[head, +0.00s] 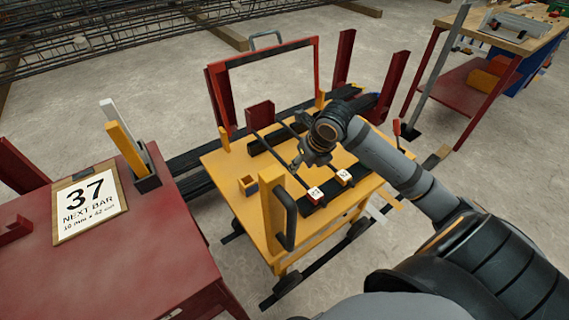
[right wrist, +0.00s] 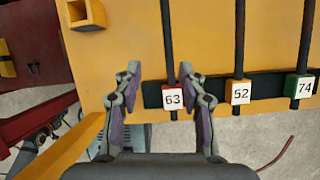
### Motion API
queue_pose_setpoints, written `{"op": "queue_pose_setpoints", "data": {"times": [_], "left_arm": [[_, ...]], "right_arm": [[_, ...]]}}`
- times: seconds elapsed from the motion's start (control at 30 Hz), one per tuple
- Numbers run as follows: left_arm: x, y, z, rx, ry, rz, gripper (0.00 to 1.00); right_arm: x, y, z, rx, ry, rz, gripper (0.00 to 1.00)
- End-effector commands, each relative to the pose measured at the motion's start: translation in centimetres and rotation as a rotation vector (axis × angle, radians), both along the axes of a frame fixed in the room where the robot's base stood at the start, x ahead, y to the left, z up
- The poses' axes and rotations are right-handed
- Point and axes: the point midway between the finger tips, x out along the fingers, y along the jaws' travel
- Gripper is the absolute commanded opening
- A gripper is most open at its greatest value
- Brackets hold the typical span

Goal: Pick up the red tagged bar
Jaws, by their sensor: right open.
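The red tagged bar (right wrist: 169,45) is a dark rod with a red tag (right wrist: 173,98) reading 63. In the head view its tag (head: 315,194) shows at the near end of the yellow cart. Its bar lies across black supports. My right gripper (head: 309,158) is over the cart, open and empty. In the right wrist view the right gripper's fingers (right wrist: 165,75) appear on either side of the red tagged bar. Whether they are down around it or above it, I cannot tell. My left gripper is not in view.
Beside it lie a bar with an orange tag (right wrist: 240,93) reading 52 and one with a green tag (right wrist: 302,86) reading 74. The yellow cart (head: 232,160) has an upright post and black handle (head: 286,222) nearby. A red table (head: 60,275) with a sign (head: 90,203) reading 37 stands left.

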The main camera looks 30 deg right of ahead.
Motion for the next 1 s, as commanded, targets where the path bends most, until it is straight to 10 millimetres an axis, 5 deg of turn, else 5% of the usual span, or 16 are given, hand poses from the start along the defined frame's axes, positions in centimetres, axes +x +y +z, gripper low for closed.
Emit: {"op": "queue_pose_setpoints", "data": {"times": [0.23,0.5,0.77,1.0], "left_arm": [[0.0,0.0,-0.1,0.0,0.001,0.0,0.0],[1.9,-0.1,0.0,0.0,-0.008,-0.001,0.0],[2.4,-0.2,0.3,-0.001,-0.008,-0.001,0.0],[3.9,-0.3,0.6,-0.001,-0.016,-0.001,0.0]], "right_arm": [[0.4,-0.6,0.9,-0.053,-0.004,0.127,0.41],[2.0,-0.4,-3.1,-0.046,-0.004,0.122,0.41],[2.6,-0.6,-4.3,-0.052,-0.004,0.123,0.41],[4.2,-0.9,-7.9,-0.047,-0.004,0.121,0.41]]}}
